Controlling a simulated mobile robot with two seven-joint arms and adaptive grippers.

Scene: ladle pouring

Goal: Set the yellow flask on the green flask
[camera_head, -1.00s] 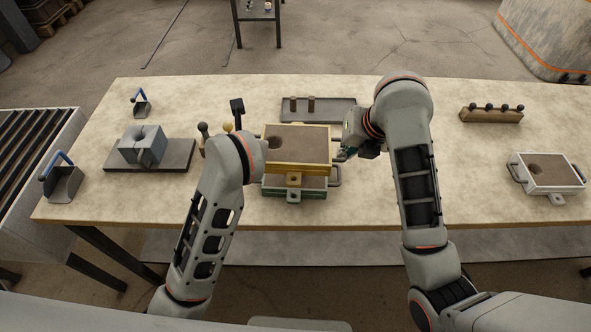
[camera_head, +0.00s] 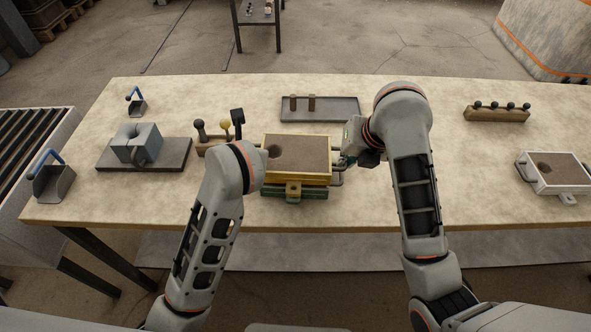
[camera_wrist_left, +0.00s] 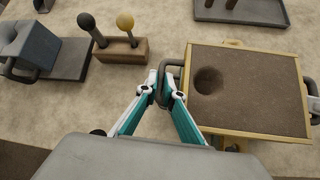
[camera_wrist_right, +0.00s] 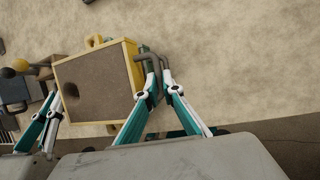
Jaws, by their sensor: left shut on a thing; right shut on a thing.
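The yellow flask (camera_head: 297,151) is a sand-filled frame with a round hole near its left end; it also shows in the left wrist view (camera_wrist_left: 250,134) and the right wrist view (camera_wrist_right: 128,52). It lies over the green flask (camera_head: 308,197), whose green front edge and lug show below it. Whether the two touch all round I cannot tell. My left gripper (camera_wrist_left: 174,82) is shut on the yellow flask's left handle. My right gripper (camera_wrist_right: 160,76) is shut on its right handle; in the head view this gripper (camera_head: 347,160) is partly hidden by its arm.
A white flask (camera_head: 558,173) lies at the right. Behind are a dark tray (camera_head: 340,108) with two brown pegs and a wooden rack (camera_head: 496,114) of knobs. At left are a tool block (camera_head: 212,147), a grey mould (camera_head: 136,141) on a plate and blue-handled scoops (camera_head: 52,183).

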